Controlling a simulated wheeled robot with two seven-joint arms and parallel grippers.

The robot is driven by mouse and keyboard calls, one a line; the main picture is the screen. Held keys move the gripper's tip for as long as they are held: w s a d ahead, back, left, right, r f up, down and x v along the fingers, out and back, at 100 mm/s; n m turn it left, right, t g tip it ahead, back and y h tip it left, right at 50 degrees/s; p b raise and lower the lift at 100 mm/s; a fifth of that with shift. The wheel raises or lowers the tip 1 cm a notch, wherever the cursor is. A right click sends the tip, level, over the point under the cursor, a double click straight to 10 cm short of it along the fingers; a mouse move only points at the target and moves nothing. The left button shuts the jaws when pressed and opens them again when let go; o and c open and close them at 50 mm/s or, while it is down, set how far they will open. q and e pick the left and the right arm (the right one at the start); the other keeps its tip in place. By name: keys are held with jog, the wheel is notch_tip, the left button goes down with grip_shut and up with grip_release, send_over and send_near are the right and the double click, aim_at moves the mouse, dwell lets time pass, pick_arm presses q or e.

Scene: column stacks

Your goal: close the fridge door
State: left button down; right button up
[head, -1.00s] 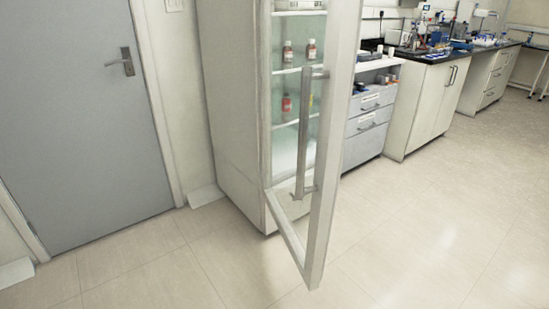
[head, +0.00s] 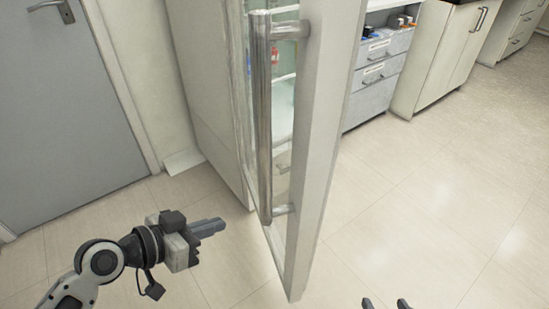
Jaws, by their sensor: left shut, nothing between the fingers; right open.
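The fridge door (head: 325,130) stands open in the head view, its edge toward me. It has a pale frame, a glass pane and a long vertical metal handle (head: 264,120) on its left face. The fridge body (head: 205,80) is behind it to the left, partly hidden by the door. My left gripper (head: 222,228) is shut and empty, left of the door's lower part and apart from the handle in the picture. My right gripper (head: 387,303) is open at the bottom edge, right of the door; only its fingertips show.
A grey room door (head: 60,120) is in the wall at left. Drawers (head: 378,75) and white cabinets (head: 440,55) stand behind at the right. The tiled floor (head: 430,200) right of the fridge door is clear.

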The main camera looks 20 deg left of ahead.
aim_at(267, 154)
pick_arm(q)
notch_tip(267, 154, up, 15)
jog(key=s+a+m+h+b, duration=0.1)
jog(key=m+h+b, duration=0.2)
jog(key=m+h, duration=0.45)
jog(key=p+x, duration=0.6)
jog(key=x, duration=0.8)
jog(key=shift+s+g, duration=0.2)
jog(key=shift+g, duration=0.2)
pick_arm(e)
jog(key=shift+w+r, duration=0.2)
jog(key=shift+r, duration=0.45)
pick_arm(q)
jog(key=shift+f+n, duration=0.15)
jog(key=shift+n, duration=0.1)
jog(key=shift+d, duration=0.1)
pick_arm(e)
jog(key=shift+r, duration=0.1)
